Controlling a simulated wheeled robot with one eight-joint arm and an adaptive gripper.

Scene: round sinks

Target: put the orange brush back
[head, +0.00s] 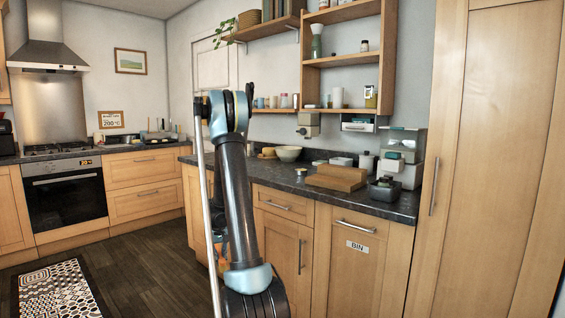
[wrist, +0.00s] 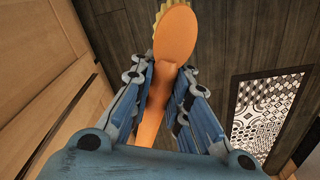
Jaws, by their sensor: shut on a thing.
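The orange brush (wrist: 175,38) is in my gripper (wrist: 163,78) in the wrist view. The blue fingers are closed on its handle from both sides. Its rounded orange back faces the camera, and pale bristles show along the upper left edge. The brush hangs over the dark wooden floor, apart from the cabinets. In the head view my arm hides most of the gripper; a small patch of orange (head: 222,240) shows beside the arm, in front of the lower cabinets.
A dark counter (head: 380,205) runs along the right, with a wooden board (head: 337,178), a pale bowl (head: 288,154) and a dark container (head: 384,190) on it. Wall shelves (head: 341,59) hang above. A patterned mat (head: 55,292) lies on the open floor at left.

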